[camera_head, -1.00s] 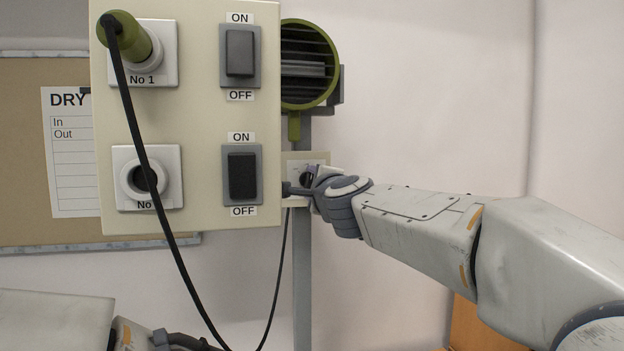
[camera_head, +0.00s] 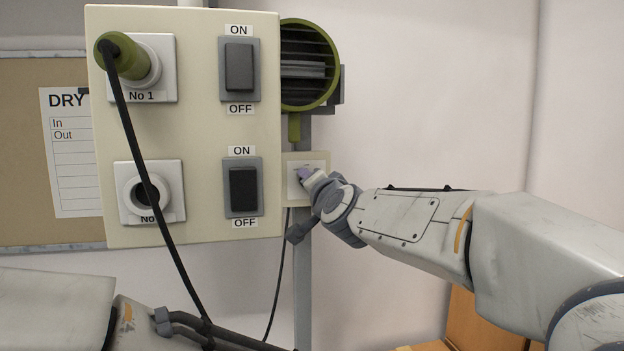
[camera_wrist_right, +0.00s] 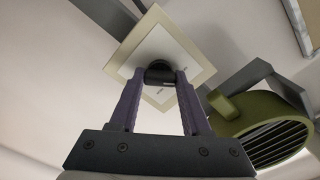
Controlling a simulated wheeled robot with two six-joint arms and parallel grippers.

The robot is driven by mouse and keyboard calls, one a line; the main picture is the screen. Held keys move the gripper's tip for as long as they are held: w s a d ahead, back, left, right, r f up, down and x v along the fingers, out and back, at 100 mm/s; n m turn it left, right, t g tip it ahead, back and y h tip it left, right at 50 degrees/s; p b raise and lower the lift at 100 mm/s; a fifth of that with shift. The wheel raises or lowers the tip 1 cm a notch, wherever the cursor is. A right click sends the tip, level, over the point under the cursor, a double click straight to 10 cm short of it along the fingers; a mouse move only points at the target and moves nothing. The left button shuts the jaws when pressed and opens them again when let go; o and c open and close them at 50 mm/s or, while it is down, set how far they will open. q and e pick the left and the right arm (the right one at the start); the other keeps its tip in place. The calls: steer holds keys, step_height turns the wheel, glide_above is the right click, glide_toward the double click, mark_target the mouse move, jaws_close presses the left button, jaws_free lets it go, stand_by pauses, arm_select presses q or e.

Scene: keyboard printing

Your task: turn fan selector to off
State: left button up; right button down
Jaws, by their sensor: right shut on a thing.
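The fan selector is a small dark knob (camera_wrist_right: 158,72) on a square cream wall plate (camera_head: 318,165), to the right of the switch panel and below the green fan. My right gripper (camera_wrist_right: 158,88) has its two purple fingers closed on either side of the knob, and its wrist is rolled relative to the plate. In the head view the right gripper (camera_head: 305,174) reaches the plate from the right and hides much of the knob. I cannot read the knob's setting. Part of my left arm shows at the lower left; its fingertips cannot be made out.
The cream switch panel (camera_head: 205,125) has two ON/OFF rocker switches and two sockets; a green plug (camera_head: 128,58) sits in the upper socket. A black cable hangs in front. The green fan (camera_head: 310,65) is above the plate. The wall on the right is clear.

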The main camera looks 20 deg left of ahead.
steer(key=shift+n, duration=0.6)
steer(key=shift+f, duration=0.1)
steer(key=shift+c, duration=1.8)
jaws_free()
steer(key=b+v, duration=0.2)
steer(key=v, duration=0.8)
steer(key=shift+d, duration=0.2)
steer(key=shift+s, duration=0.15)
